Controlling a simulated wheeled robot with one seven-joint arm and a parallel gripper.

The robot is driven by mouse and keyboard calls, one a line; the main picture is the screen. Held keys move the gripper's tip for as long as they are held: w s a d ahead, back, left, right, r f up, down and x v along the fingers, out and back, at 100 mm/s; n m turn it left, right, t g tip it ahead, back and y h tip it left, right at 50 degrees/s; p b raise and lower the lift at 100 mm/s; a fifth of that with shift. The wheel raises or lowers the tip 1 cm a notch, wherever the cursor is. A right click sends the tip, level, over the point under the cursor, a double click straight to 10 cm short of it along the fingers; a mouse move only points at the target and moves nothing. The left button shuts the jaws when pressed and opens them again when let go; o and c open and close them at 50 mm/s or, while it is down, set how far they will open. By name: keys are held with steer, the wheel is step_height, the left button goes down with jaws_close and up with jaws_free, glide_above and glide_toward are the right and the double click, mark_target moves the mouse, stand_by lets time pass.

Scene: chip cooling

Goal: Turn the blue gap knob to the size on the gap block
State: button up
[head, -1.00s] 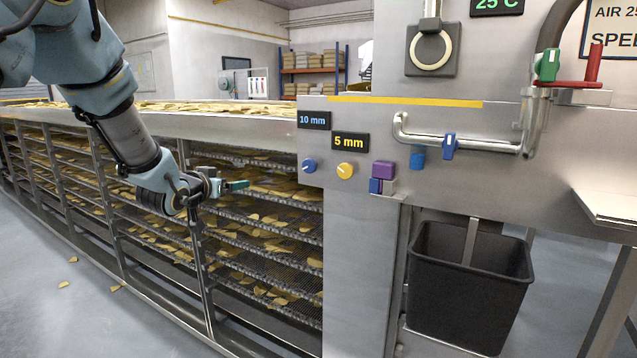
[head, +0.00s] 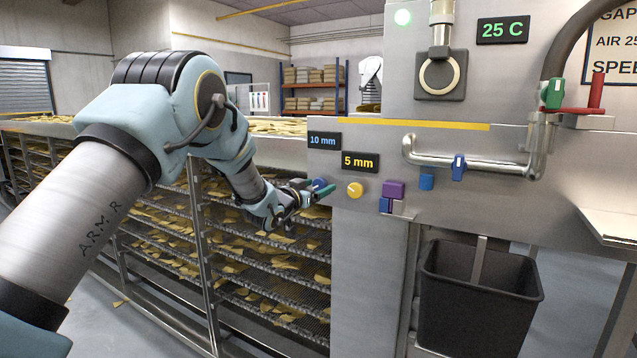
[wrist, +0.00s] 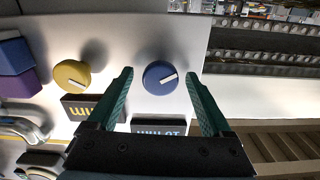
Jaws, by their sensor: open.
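The blue gap knob (wrist: 160,78) sits on the steel panel, with a white pointer line on its face. In the head view the blue knob (head: 319,184) is partly hidden by my gripper (head: 318,192). In the wrist view my gripper (wrist: 160,90) is open, with one green finger on each side of the knob and a gap to each. I cannot tell whether the fingertips reach the knob's depth. The display above the knob (head: 323,141) reads 10 mm.
A yellow knob (head: 355,190) is right of the blue one, under a 5 mm display (head: 360,161). A bent pipe with a blue valve (head: 458,168) is further right. A black bin (head: 478,300) stands below. Mesh conveyor tiers with chips (head: 260,270) lie left of the panel.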

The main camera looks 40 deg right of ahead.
steer(key=shift+w+d, duration=0.15)
steer(key=shift+d, duration=0.25)
jaws_close()
stand_by(0.5)
